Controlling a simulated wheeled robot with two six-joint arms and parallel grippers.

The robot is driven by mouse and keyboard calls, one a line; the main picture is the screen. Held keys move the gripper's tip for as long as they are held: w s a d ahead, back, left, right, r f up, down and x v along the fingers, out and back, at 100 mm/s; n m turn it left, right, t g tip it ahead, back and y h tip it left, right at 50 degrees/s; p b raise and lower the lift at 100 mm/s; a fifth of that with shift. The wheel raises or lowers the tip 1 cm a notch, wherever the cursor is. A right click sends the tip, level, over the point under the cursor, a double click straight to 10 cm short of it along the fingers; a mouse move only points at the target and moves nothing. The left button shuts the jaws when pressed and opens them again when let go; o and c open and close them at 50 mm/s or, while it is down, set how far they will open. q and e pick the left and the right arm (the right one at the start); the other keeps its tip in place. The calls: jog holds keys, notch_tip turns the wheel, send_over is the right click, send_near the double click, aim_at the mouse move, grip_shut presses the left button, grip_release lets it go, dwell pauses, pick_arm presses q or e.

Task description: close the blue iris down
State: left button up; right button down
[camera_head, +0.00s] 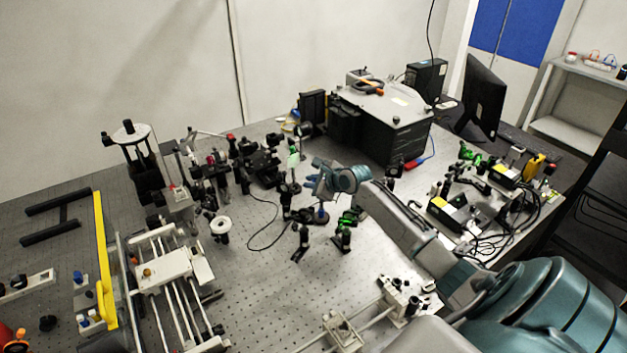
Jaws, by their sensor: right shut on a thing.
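My right arm reaches in from the lower right to the middle of the optical table. Its teal right gripper (313,184) is shut among the small black optic mounts, at the blue iris. A small blue part (321,213), which looks like part of the blue iris, shows just below the gripper. The gripper hides the iris's upper part and its lever, so I cannot tell how wide the aperture is. My left gripper is not in view.
Black posts with green parts (342,237) stand just in front of the gripper. A crowded group of mounts (262,165) is to the left. A large dark box (385,118) stands behind. Bare perforated table (262,285) lies in front.

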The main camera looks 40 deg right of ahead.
jog(key=shift+a+f+h, duration=0.1)
jog(key=shift+a+h, duration=0.05)
jog(key=shift+h, duration=0.25)
jog(key=shift+n, duration=0.3)
jog(key=c, duration=1.4)
grip_release()
jog(key=shift+c, duration=0.2)
jog(key=shift+s, duration=0.45)
jog(key=b+v, duration=0.3)
jog(key=v, duration=0.7)
jog(key=shift+w+r, duration=0.2)
jog(key=shift+r, duration=0.05)
